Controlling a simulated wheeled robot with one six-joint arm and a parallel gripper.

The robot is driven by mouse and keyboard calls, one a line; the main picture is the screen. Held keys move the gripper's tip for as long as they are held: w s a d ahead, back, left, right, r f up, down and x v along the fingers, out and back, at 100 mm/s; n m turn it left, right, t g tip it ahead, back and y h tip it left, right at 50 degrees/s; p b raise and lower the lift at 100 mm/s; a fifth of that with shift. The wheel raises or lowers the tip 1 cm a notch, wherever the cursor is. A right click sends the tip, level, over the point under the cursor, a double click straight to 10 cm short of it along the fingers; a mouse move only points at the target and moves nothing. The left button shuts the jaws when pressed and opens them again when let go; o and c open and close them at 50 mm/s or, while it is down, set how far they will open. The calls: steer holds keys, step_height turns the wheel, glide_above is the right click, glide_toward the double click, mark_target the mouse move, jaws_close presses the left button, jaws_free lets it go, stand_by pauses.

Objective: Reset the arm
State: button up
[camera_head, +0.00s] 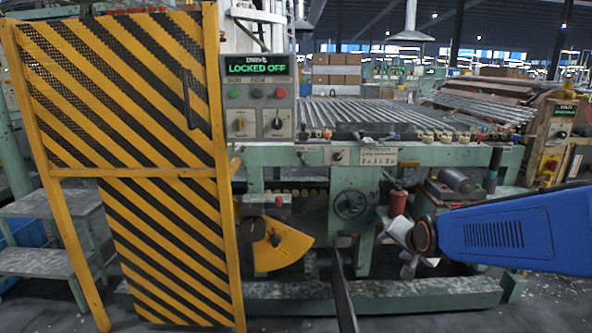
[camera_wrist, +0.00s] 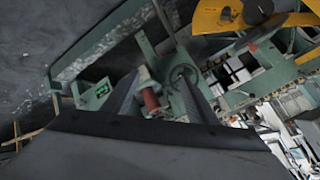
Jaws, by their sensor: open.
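My gripper (camera_wrist: 160,88) shows in the wrist view as two dark fingers spread apart above a wide dark body. It is open, with nothing held between the fingers. A red cylinder (camera_wrist: 151,100) on the green machine shows in the gap between them, farther off. In the camera_head view my blue arm reaches in from the right edge, in front of the machine's lower right part. Pale metal parts show beside its dark round joint; I cannot make out the fingers there.
A yellow-and-black striped guard panel (camera_head: 130,150) stands at the left. A control box reading "LOCKED OFF" (camera_head: 258,95) is beside it. The green machine frame (camera_head: 440,156) carries rows of glass tubes (camera_head: 370,112). A yellow quarter-disc (camera_head: 280,245) sits low in the middle. Grey steps (camera_head: 45,262) stand far left.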

steer(key=s+d+n+g, duration=0.1)
steer(key=s+n+g, duration=0.4)
steer(key=s, duration=2.5)
steer(key=n, duration=0.3)
steer(key=shift+d+f, duration=0.2)
steer(key=shift+d, duration=0.05)
